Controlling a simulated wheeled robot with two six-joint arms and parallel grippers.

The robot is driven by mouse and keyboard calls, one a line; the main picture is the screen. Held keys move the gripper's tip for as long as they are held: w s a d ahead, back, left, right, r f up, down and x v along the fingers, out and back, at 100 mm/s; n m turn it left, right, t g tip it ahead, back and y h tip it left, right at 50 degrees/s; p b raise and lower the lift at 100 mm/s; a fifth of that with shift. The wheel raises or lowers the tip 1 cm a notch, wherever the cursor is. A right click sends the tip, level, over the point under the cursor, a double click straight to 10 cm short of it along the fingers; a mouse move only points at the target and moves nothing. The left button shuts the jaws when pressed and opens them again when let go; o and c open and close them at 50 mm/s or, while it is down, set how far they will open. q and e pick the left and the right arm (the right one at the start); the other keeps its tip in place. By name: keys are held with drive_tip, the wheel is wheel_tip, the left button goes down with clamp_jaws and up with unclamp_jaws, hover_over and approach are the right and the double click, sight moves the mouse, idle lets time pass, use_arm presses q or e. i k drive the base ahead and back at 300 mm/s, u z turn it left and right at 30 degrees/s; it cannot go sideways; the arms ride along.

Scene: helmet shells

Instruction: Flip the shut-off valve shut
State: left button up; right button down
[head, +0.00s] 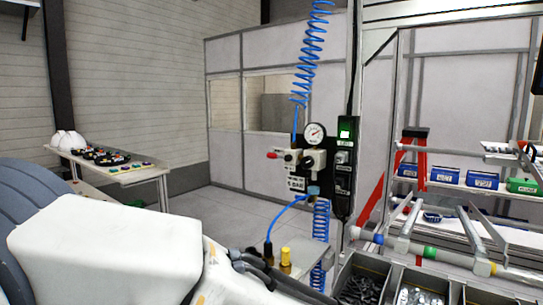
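The shut-off valve (292,157) is part of the air unit on the upright post, with a red-tipped lever (273,155) sticking out to the left. A round pressure gauge (315,132) sits just above and to the right. A white label plate (297,184) hangs below. My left arm comes in from the lower left, its big white link filling that corner. What seems to be my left gripper (262,268) is low in front of the unit, well below the lever and apart from it. Its fingers are too unclear to tell open from shut. My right gripper is not in view.
Coiled blue hoses (310,55) run above and below the unit. A thin blue hose loops down to a fitting near a brass-coloured cylinder (285,256). Bins of dark and metal parts (415,285) stand at lower right. A side table (130,172) with white helmet shells is at left.

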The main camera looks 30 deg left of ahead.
sight(270, 155)
drive_tip(key=k, duration=1.3)
drive_tip(key=u, duration=0.7)
drive_tip(key=i, duration=0.95)
